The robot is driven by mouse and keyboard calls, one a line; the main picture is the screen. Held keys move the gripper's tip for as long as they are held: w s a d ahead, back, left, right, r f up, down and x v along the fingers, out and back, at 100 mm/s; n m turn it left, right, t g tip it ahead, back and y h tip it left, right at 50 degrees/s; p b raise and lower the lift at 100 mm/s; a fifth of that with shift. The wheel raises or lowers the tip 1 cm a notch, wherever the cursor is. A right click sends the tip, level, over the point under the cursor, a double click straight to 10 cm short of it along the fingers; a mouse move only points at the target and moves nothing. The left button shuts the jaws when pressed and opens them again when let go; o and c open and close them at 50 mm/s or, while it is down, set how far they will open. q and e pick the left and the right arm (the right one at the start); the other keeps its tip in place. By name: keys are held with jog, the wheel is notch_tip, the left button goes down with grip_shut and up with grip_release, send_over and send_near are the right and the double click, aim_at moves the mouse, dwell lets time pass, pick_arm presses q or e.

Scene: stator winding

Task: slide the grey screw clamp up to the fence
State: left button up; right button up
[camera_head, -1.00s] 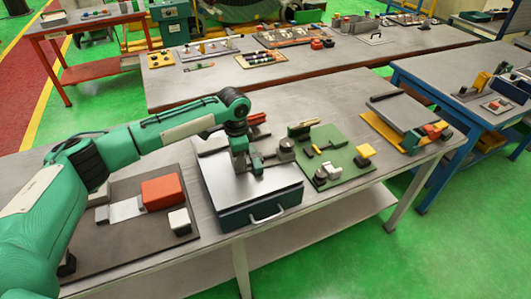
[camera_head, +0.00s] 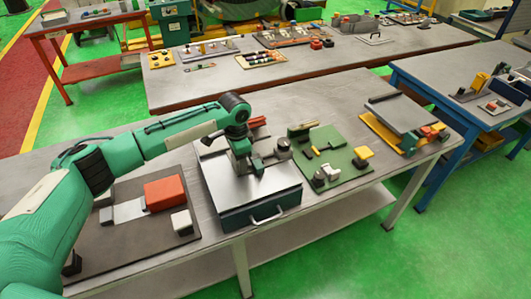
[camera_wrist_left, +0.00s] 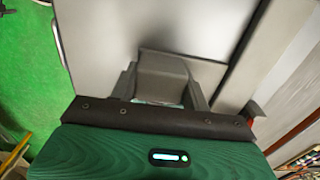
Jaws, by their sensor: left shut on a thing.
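My left gripper (camera_head: 246,166) is low over the light plate on top of a dark blue box (camera_head: 262,212) with a front handle. In the left wrist view its two dark fingers (camera_wrist_left: 161,92) close on the sides of a grey block, which I take to be the grey screw clamp (camera_wrist_left: 163,66). The clamp sits on the light surface, and its lower part is hidden by my gripper. In the head view my gripper mostly covers it. I cannot clearly make out the fence. My right gripper is not in view.
A dark mat (camera_head: 112,258) with an orange block (camera_head: 166,192) and a white block (camera_head: 181,220) lies left of the box. A green board (camera_head: 338,160) with small parts lies to the right. A grey round-topped part (camera_head: 282,147) stands by the box's right edge.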

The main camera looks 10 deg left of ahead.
pick_arm(q)
jog(key=shift+a, duration=0.15)
jog(key=shift+s+a+r+p, duration=0.1)
jog(key=shift+s+a+p, duration=0.3)
jog(key=shift+a+p, duration=0.3)
jog(key=shift+s+a+p, duration=0.4)
jog(key=shift+a+p, duration=0.1)
jog(key=shift+a, duration=0.4)
jog(key=o, duration=1.1)
jog(key=shift+a, duration=0.1)
notch_tip(320, 180, up, 8)
jog(key=p, duration=0.8)
jog(key=shift+f, duration=0.2)
